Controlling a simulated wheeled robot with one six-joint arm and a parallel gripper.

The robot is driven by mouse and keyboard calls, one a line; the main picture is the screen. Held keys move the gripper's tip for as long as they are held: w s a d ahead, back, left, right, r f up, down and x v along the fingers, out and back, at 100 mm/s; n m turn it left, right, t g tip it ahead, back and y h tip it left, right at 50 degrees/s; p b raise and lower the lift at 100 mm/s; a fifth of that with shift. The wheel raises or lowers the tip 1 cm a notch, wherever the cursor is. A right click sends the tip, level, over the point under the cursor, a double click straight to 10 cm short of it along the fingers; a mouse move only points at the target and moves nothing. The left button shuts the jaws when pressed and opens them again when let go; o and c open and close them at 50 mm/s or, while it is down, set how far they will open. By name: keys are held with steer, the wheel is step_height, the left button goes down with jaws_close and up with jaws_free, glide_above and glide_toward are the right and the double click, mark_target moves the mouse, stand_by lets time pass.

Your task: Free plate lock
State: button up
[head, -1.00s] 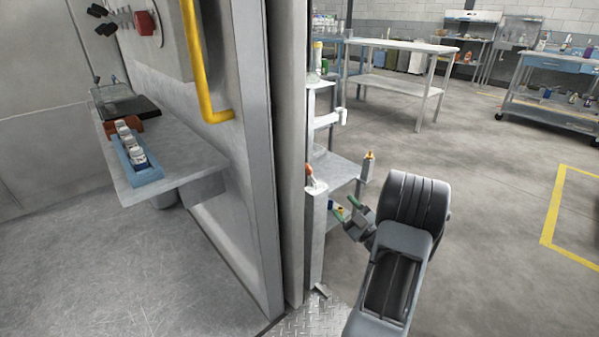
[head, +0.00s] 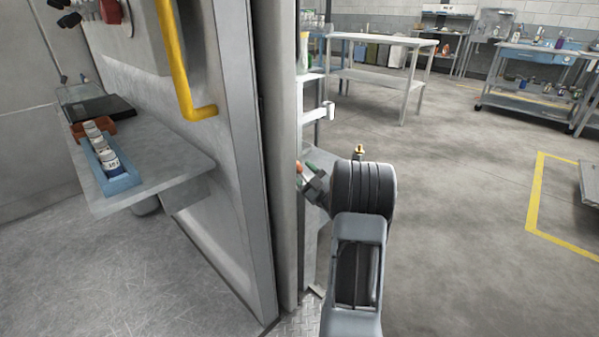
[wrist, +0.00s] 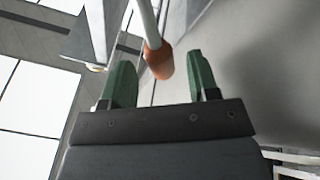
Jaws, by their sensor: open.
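A pale lever with an orange-red tip (wrist: 158,62) shows in the wrist view. Its tip lies between the two green fingers of my gripper (wrist: 160,80) in the picture, with clear space on both sides. My gripper is open. I cannot tell how deep the tip sits between the fingers. In the head view, my gripper (head: 308,176) is at the post beside the wall edge. The orange-red tip (head: 299,170) shows just left of it. My arm hides much of the post's lower part. No lock plate can be made out clearly.
A grey wall edge (head: 254,170) stands close on the left, with a yellow handrail (head: 180,70). A shelf (head: 150,165) holds a blue tray (head: 121,182) of jars. A white bracket (head: 318,112) juts from the post above my gripper.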

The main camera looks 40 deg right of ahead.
steer(key=shift+x, duration=1)
jaws_close()
